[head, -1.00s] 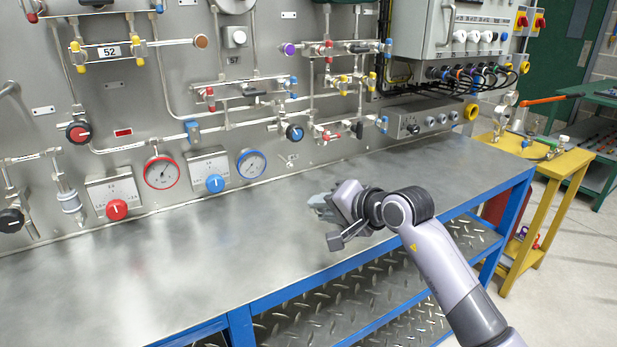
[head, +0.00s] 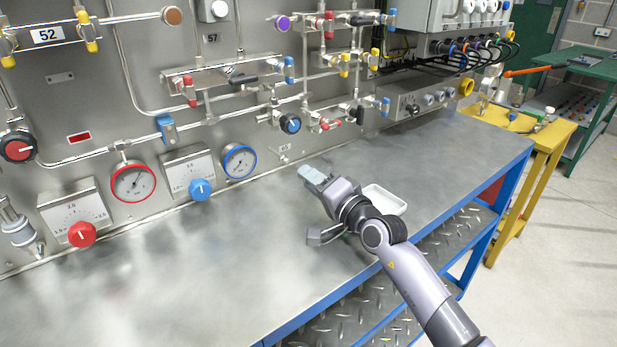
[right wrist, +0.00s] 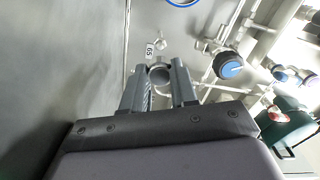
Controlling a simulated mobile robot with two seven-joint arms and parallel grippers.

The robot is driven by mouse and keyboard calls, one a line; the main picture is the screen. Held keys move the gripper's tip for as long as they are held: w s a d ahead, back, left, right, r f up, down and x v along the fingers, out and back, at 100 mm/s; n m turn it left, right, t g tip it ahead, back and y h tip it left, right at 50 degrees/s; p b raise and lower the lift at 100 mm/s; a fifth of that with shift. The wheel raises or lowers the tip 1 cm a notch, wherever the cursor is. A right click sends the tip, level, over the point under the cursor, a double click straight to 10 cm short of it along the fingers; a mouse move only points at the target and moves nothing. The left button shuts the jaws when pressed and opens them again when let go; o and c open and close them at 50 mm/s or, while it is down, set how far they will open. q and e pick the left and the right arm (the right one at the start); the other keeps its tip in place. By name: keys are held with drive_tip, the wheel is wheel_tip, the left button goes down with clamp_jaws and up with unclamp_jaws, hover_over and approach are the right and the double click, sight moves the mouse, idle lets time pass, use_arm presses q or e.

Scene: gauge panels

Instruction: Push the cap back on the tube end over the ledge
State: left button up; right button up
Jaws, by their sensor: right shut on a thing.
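My right gripper (head: 312,177) is above the bench, in front of the panel. It is shut on a small round grey piece, likely the cap (right wrist: 159,73), which shows between the fingertips in the right wrist view. In the head view the fingers hide most of it. A short metal tube end (head: 283,157) sticks out low on the panel by a small number label, just over the bench. It also seems to show in the right wrist view (right wrist: 188,45), beyond the fingers and apart from the held piece. My left gripper is out of view.
A white tray (head: 386,199) lies on the steel bench (head: 230,250) behind my right arm. A blue-rimmed gauge (head: 239,161) and a blue-and-black knob (head: 290,124) are near the tube end. The bench's left side is clear.

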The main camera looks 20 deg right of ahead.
sight(287, 162)
use_arm(q)
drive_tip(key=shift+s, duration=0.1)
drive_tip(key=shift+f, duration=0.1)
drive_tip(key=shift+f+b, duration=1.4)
drive_tip(key=shift+b, duration=0.1)
use_arm(e)
drive_tip(key=shift+x, duration=2.1)
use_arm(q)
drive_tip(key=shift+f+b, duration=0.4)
use_arm(e)
drive_tip(key=shift+w+a, duration=0.3)
drive_tip(key=shift+w, duration=0.35)
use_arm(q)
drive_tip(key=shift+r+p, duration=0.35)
use_arm(e)
drive_tip(key=shift+r, duration=0.1)
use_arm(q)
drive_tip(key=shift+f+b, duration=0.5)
use_arm(e)
drive_tip(key=shift+w+a, duration=0.25)
drive_tip(key=shift+w, duration=0.3)
drive_tip(key=o, duration=1.1)
drive_tip(key=shift+c, duration=0.2)
